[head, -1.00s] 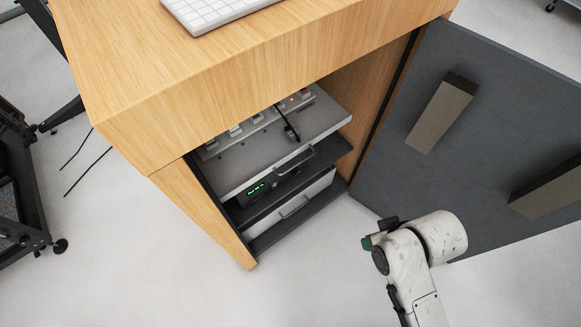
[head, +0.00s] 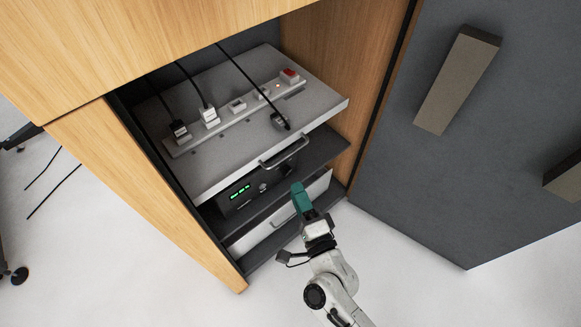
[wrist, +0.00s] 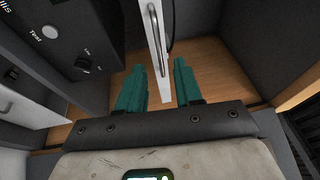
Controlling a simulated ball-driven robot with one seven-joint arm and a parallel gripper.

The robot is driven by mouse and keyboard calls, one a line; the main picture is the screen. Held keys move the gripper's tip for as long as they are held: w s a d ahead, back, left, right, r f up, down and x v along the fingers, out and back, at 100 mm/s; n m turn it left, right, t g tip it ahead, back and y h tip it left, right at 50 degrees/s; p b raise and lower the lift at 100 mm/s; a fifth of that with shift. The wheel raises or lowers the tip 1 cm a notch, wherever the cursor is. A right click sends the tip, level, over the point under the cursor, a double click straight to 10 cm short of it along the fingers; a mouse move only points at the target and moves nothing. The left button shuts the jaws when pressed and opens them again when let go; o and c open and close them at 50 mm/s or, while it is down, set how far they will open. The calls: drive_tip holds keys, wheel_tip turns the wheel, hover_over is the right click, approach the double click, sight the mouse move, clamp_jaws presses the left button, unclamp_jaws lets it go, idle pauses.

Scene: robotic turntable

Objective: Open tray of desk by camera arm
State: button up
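The grey tray (head: 240,95) sits inside the wooden desk's open cabinet. Its front has a metal bar handle (head: 285,152). My gripper (head: 298,190) has teal fingers and is in front of and below this handle in the head view, apart from it in the picture. In the wrist view my gripper (wrist: 159,66) is open, with the two fingers well apart. The handle (wrist: 156,38) and the pale tray front (wrist: 163,85) appear between the fingers, beyond the tips. Contact is not visible.
Below the tray are a black unit with a green display (head: 240,192) and a white drawer (head: 270,226). The tray bears a power strip (head: 235,112) with plugs and cables. The grey door (head: 400,190) stands open at the right. Pale floor is free in front.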

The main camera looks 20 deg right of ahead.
drive_tip(key=w+d+m+h, duration=0.1)
drive_tip(key=w+d+m, duration=0.1)
drive_tip(key=w, duration=0.8)
drive_tip(key=shift+r+t+h, duration=0.3)
drive_tip(key=shift+r+h, duration=0.1)
drive_tip(key=shift+w, duration=0.1)
drive_tip(key=shift+c, duration=0.2)
clamp_jaws()
idle(0.9)
